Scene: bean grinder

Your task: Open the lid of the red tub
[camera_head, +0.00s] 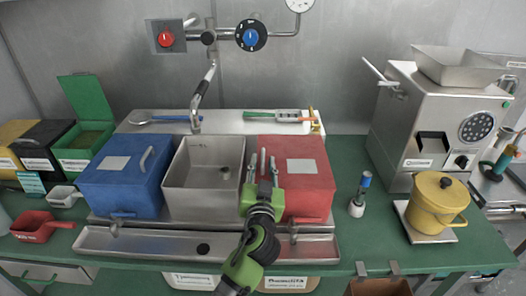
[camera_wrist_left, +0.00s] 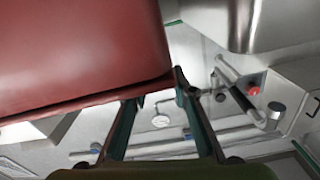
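The red tub (camera_head: 308,192) stands right of the steel basin, with its lid down. The lid has a pale label (camera_head: 301,166) and a grey handle (camera_head: 263,160) near its left edge. My left gripper (camera_head: 263,168) is open at that left edge; in the head view its fingers appear one on each side of the handle. I cannot tell whether they touch it. In the left wrist view the red tub (camera_wrist_left: 75,50) fills the upper left, and the spread fingers (camera_wrist_left: 155,100) are beside its edge. The handle is not clear there. My right gripper is not in view.
A steel basin (camera_head: 187,193) and a closed blue tub (camera_head: 120,190) stand to the left. A faucet (camera_head: 204,85) rises behind. A small tool with a blue top (camera_head: 360,190), a yellow pot (camera_head: 437,205) and a grinder (camera_head: 425,130) stand to the right.

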